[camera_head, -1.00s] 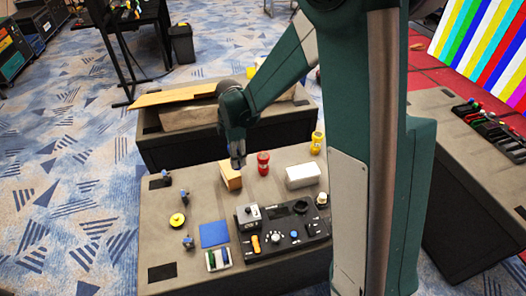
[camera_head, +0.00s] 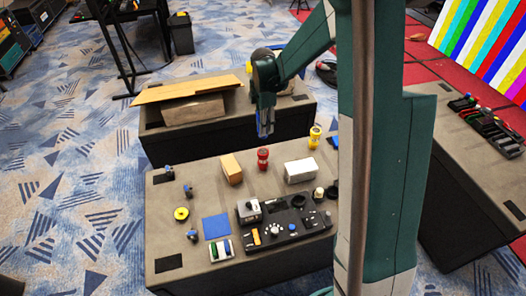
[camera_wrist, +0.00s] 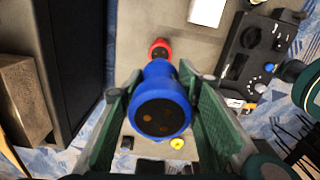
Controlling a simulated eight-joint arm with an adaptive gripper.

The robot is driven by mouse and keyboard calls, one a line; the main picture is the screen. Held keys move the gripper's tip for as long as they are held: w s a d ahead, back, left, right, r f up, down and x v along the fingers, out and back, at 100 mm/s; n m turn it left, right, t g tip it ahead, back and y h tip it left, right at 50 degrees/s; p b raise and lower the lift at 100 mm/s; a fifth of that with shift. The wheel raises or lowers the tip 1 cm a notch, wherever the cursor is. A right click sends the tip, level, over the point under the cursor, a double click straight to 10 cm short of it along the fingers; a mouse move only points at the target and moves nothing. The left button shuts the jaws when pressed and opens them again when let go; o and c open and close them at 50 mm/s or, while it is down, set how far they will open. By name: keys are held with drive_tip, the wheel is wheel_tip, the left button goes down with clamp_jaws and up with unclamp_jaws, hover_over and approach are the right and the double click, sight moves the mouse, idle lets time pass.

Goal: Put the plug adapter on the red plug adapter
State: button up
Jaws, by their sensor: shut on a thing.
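A blue plug adapter (camera_wrist: 160,103) is between the fingers of my gripper (camera_wrist: 157,112) in the wrist view, with its round dark face toward the camera. My gripper is shut on it. The red plug adapter (camera_head: 263,159) stands upright on the grey table in the head view. It also shows in the wrist view (camera_wrist: 160,47), just beyond the blue one and partly covered by it. In the head view my gripper (camera_head: 265,128) hangs above and apart from the red adapter. The blue adapter is hard to make out there.
A wooden block (camera_head: 231,169) stands left of the red adapter, a white block (camera_head: 300,170) to its right, and a yellow adapter (camera_head: 314,138) behind right. A black control panel (camera_head: 285,228) and blue square (camera_head: 216,227) lie nearer. A second table with a large board (camera_head: 190,88) stands behind.

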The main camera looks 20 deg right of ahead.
drive_tip(key=shift+f, duration=0.1)
hover_over(263, 151)
drive_tip(key=shift+f, duration=3.05)
drive_tip(key=shift+f, duration=1.85)
drive_tip(key=shift+f, duration=0.15)
drive_tip(key=o, duration=0.9)
drive_tip(key=shift+o, duration=0.2)
drive_tip(key=shift+r, duration=6.15)
